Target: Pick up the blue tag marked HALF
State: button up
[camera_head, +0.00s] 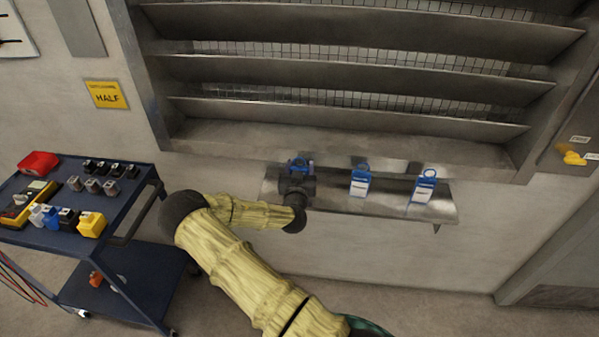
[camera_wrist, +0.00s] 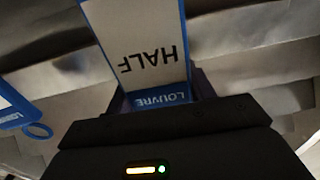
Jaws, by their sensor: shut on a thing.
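The blue tag marked HALF (camera_wrist: 140,45) shows in the wrist view with a white label reading HALF and a blue strip reading LOUVRE, both upside down. My gripper (camera_wrist: 160,100) is shut on it. In the head view my gripper (camera_head: 297,182) is at the left end of the metal shelf (camera_head: 390,204), with the blue top of the held tag (camera_head: 298,163) showing behind it. Whether the tag touches the shelf is hidden. Two other blue tags, a middle one (camera_head: 360,182) and a right one (camera_head: 423,187), stand on the shelf.
Large metal louvres (camera_head: 350,75) rise above the shelf. A yellow HALF sign (camera_head: 106,94) is on the wall at left. A blue cart (camera_head: 122,208) with padlocks and a meter stands at left. A yellow handle (camera_head: 574,158) is at right. Another blue tag (camera_wrist: 18,112) is near my gripper.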

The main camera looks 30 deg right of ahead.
notch_tip(320, 180, up, 9)
jog(key=shift+r, duration=0.15)
